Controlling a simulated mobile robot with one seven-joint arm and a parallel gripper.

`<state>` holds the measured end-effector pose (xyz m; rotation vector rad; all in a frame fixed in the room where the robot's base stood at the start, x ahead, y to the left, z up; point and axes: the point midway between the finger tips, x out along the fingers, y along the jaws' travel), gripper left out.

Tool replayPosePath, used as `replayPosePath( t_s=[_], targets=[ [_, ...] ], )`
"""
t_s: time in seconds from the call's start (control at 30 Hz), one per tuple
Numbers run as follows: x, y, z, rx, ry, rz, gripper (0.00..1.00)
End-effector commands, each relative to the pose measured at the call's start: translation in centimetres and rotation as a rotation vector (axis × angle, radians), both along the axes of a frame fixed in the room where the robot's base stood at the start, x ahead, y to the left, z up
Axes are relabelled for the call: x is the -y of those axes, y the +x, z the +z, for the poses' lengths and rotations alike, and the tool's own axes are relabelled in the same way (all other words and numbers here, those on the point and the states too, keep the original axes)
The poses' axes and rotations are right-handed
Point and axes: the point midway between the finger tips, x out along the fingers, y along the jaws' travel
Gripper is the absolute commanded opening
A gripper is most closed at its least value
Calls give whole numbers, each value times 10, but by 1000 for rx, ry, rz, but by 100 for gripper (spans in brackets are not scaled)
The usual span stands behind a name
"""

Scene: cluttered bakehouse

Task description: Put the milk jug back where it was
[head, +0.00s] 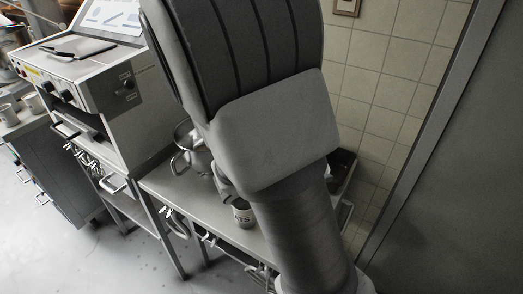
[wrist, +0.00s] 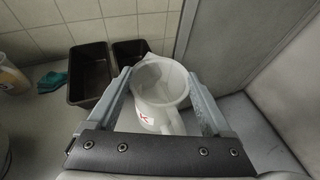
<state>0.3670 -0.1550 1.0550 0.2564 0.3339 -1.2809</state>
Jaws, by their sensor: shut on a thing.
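The milk jug (wrist: 158,88) is a whitish, translucent jug with a spout and a handle, with a small red mark low on its side. In the wrist view its open mouth faces the camera, and it looks empty. My gripper (wrist: 159,76) is shut on the jug, one finger on each side. I cannot tell whether the jug's base touches the surface below. In the head view my arm hides the gripper and the jug.
Two dark bins (wrist: 90,74) stand beside the jug against the tiled wall, with a teal cloth (wrist: 52,81) left of them. The metal table (head: 172,184) carries a metal pot (head: 197,158) and a labelled tin (head: 243,214). A grey panel (wrist: 292,85) rises at the right.

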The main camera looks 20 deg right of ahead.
Motion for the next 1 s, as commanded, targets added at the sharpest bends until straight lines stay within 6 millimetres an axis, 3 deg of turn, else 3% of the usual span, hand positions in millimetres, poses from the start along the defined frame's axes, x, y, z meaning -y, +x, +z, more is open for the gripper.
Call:
replayPosePath(
  t_s=[0.4,0.57,0.83,1.0],
  targets=[
    [-34,61,-44,-1,0,2,0],
    [-39,68,-50,-1,0,2,0],
    [-39,67,-84,-4,0,1,0],
    [-39,67,-89,-1,2,0,0]
  ],
)
